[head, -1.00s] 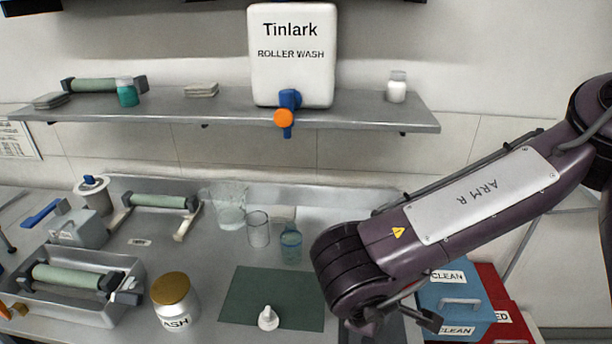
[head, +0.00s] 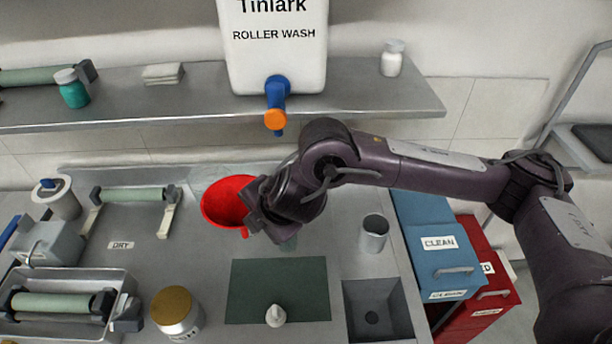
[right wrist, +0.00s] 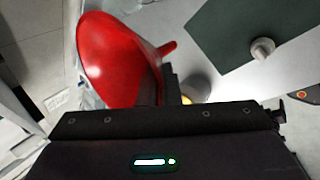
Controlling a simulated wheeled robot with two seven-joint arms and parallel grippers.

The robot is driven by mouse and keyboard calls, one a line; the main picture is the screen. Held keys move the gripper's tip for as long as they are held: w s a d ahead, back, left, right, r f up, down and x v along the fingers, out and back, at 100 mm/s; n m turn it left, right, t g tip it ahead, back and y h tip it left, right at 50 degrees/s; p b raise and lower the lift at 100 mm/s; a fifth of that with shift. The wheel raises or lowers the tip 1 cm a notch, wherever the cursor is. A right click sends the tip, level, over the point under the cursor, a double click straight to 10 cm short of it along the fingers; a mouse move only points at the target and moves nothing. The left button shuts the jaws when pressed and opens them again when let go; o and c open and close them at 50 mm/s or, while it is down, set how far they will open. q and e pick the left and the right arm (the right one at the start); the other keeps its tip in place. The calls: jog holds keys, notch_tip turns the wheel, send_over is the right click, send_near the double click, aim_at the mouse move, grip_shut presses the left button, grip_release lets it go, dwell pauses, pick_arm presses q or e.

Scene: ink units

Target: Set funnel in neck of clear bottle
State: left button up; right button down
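The red funnel (head: 222,203) is in my right gripper (head: 256,217), above the bench left of its middle. Its wide mouth faces up and left in the head view, so it looks tilted. In the right wrist view the funnel (right wrist: 115,60) fills the upper left, its short spout pointing right, with the dark finger beside its lower edge. The fingertips are partly hidden, but the gripper looks shut on it. My left gripper is out of view.
A green mat (head: 262,283) with a small white stopper (head: 275,315) lies in front. A metal cup (head: 374,233) and a sink (head: 372,310) are at right. A gold-lidded jar (head: 176,312) stands left. The Tinlark tank's tap (head: 276,100) overhangs the bench.

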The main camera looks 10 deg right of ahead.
pick_arm(q)
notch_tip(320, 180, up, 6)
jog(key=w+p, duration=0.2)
jog(key=p, duration=0.3)
pick_arm(e)
jog(key=w+d+f+n+g+y, duration=0.2)
jog(key=w+d+n, duration=0.2)
jog(key=w+d, duration=0.55)
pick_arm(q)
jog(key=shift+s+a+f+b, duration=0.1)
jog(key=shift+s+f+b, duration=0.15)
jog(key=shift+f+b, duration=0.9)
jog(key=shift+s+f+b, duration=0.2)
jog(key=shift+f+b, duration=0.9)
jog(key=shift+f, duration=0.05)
pick_arm(e)
notch_tip(320, 180, down, 6)
jog(key=s+d, duration=0.1)
jog(key=d, duration=0.1)
jog(key=shift+s, duration=0.25)
pick_arm(q)
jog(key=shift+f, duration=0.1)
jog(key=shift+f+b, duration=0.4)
jog(key=shift+b, duration=0.1)
pick_arm(e)
jog(key=shift+w+f, duration=0.1)
jog(key=shift+f, duration=0.4)
jog(key=c, duration=1.9)
grip_release()
